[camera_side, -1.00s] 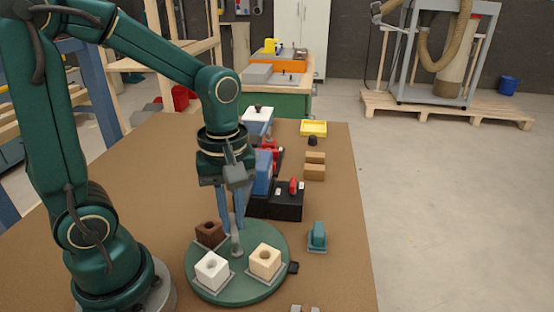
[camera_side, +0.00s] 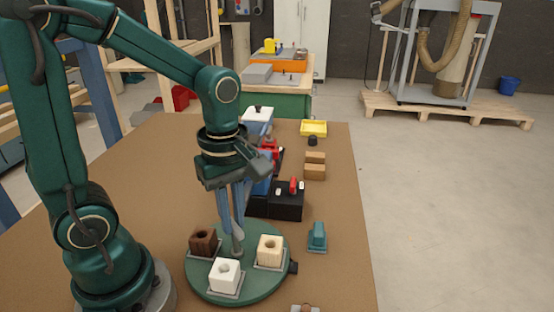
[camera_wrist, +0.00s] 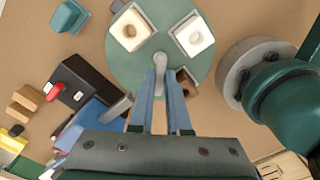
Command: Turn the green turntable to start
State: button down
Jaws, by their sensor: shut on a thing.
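The green turntable (camera_side: 256,286) lies at the front of the bench, and in the wrist view its disc (camera_wrist: 128,76) is at the top. It carries a dark brown block (camera_side: 204,241), a white block (camera_side: 225,275) and a cream block (camera_side: 270,251), each with a hole in its top. My gripper (camera_side: 237,246) points down at the middle of the disc. In the wrist view its blue fingers (camera_wrist: 161,77) are shut on the grey centre post (camera_wrist: 161,62). The fingers partly hide the brown block (camera_wrist: 187,82) there.
A small black tab (camera_side: 293,267) sits at the disc's right edge. A teal piece (camera_side: 317,238) stands to the right. Behind are a black box with a red part (camera_side: 287,200), tan blocks (camera_side: 315,170) and a yellow tray (camera_side: 313,128). The bench's right strip is mostly clear.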

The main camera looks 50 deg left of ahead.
dwell(0.6)
jog(key=c, duration=0.9)
grip_release()
jog(key=shift+r, duration=0.1)
jog(key=shift+r, duration=2.55)
jog(key=shift+s+d+r+t, duration=0.15)
jog(key=shift+r+t, duration=0.15)
jog(key=shift+r, duration=0.15)
jog(key=s+m+t, duration=0.1)
jog(key=m, duration=0.5)
jog(key=s+d+m+t, duration=0.1)
jog(key=m+t, duration=0.1)
jog(key=m, duration=0.4)
jog(key=s+m+t, duration=0.1)
jog(key=m+t, duration=0.1)
jog(key=m, duration=0.3)
jog(key=shift+d+r+m, duration=0.3)
jog(key=shift+r+m, duration=0.1)
